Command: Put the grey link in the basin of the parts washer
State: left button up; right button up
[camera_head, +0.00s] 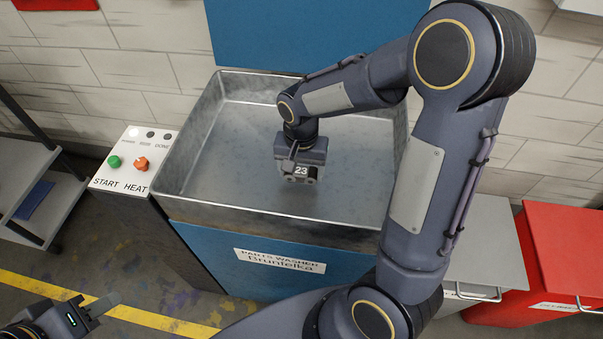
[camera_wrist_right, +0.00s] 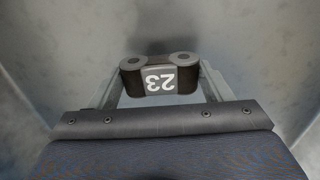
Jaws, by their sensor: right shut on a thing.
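The grey link (camera_wrist_right: 158,77), marked 23, is between the fingers of my right gripper (camera_wrist_right: 160,88), which is shut on it. In the head view the link (camera_head: 300,171) hangs just below my right gripper (camera_head: 299,165), inside the outline of the basin (camera_head: 215,150) of the parts washer. The basin is an open metal tub with a blue front panel labelled "Parts Washer". I cannot tell how far the link is above the basin floor. My left gripper (camera_head: 90,309) is at the lower left, away from the washer; its fingers are only partly clear.
A control box (camera_head: 133,160) with green START and orange HEAT buttons stands left of the basin. The blue lid (camera_head: 300,35) is raised behind it. A grey shelf cart (camera_head: 25,185) is at far left, a red cabinet (camera_head: 565,255) at right. The basin floor looks clear.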

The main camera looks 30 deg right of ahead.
jog(key=shift+f, duration=0.9)
jog(key=shift+f, duration=0.2)
jog(key=o, duration=1)
jog(key=shift+r, duration=0.15)
